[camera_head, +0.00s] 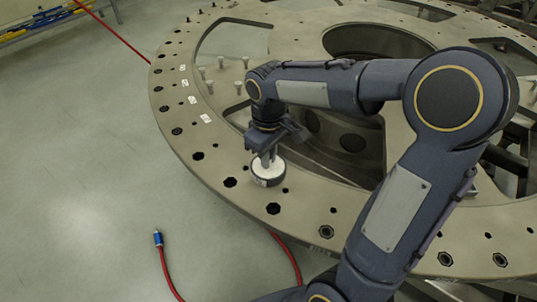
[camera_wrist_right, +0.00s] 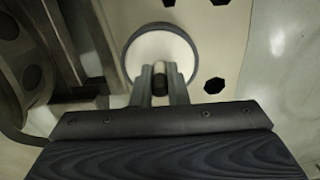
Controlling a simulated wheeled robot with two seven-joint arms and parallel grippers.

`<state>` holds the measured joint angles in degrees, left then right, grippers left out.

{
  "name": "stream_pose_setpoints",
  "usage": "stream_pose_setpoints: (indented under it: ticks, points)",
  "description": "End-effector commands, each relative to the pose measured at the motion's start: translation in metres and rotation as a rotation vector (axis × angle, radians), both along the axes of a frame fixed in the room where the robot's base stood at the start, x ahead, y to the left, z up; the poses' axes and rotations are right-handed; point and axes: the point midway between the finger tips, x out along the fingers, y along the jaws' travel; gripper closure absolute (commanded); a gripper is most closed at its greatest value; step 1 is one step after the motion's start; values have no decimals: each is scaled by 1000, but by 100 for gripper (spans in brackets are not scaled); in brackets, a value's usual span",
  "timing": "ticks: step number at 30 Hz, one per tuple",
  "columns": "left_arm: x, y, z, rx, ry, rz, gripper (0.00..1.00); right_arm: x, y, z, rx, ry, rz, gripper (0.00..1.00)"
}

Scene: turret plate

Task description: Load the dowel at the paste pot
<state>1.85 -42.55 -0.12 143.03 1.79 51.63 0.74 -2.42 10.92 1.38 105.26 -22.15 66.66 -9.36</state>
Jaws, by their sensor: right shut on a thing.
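The paste pot (camera_head: 267,178) is a short, round, dark-walled pot full of white paste. It stands on the rim of the turret plate, and from above it also shows in the right wrist view (camera_wrist_right: 150,48). My right gripper (camera_head: 266,160) points down over the pot. In the right wrist view its fingers (camera_wrist_right: 160,74) are shut on a small dark dowel (camera_wrist_right: 160,85). The dowel's lower end is hidden, so I cannot tell whether it touches the paste. My left gripper is not in view.
The big round turret plate (camera_head: 215,160) has dark bolt holes along its rim and large openings inside. Several pale pegs (camera_head: 210,86) stand on it behind the gripper, near white labels (camera_head: 206,118).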

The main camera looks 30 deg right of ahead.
Motion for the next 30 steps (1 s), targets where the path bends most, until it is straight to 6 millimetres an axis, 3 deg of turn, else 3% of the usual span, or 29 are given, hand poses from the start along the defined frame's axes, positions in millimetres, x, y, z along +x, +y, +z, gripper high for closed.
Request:
stream_pose_setpoints:
  ticks: [11,30]
  points:
    - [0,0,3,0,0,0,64,-1,0,2,0,5,0,100]
    - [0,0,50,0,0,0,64,0,0,55,1,1,0,100]
